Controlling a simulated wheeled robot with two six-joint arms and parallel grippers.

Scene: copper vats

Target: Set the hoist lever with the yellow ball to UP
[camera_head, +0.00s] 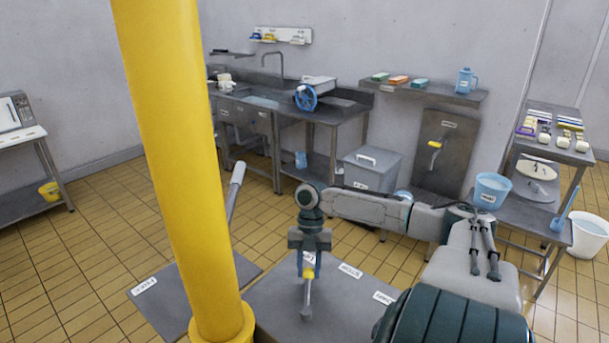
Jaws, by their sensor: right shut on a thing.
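The hoist lever is the short grey rod (306,298) with a yellow ball (309,273) at its upper end. It stands on a dark grey plate (270,290) near the bottom middle and looks nearly upright. My right gripper (309,264) reaches down over it from above and is shut at the yellow ball, hiding the ball's upper part. White labels lie on the plate: one behind the gripper (308,257), one to its right (350,271) and one at the lower right (384,297). Their words are too small to read surely. My left gripper is out of view.
A thick yellow post (180,150) stands left of the plate and hides part of it. A grey-handled lever (236,186) rises behind the post. A wall panel (445,155) has another yellow handle. Sinks, a grey bin (370,170) and shelves line the back wall.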

